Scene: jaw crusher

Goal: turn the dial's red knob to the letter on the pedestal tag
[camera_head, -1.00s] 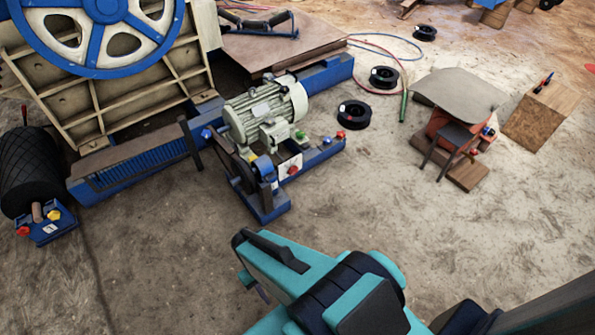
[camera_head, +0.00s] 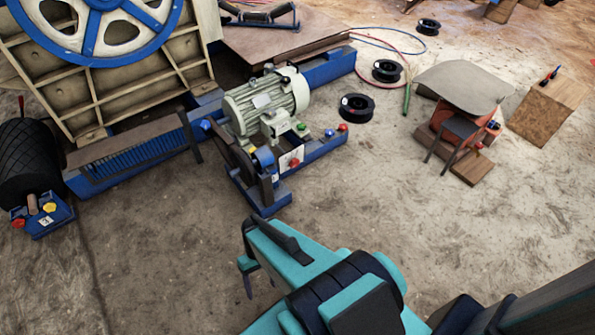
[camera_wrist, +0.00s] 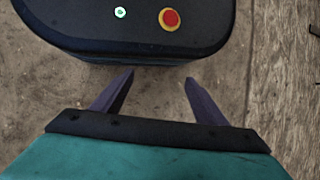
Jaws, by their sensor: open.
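My gripper (camera_head: 258,284) hangs over bare floor at the bottom centre of the head view. Its two dark fingers are apart and empty in the wrist view (camera_wrist: 158,80). A red knob (camera_head: 294,163) sits beside a white tag (camera_head: 285,158) on the blue motor frame, farther back and apart from my gripper. Another red knob (camera_head: 342,127) is at that frame's right end. A small blue box (camera_head: 40,220) at far left carries a red knob (camera_head: 18,222), a yellow knob and a white tag (camera_head: 46,220). I cannot tell which is the dial. The tag marks are too small to read.
A pale motor (camera_head: 266,100) and a large blue wheel (camera_head: 95,25) stand at the back left. Black spools (camera_head: 356,107) lie behind. An orange stand with a grey top (camera_head: 465,88) is at the right. The concrete floor between is clear.

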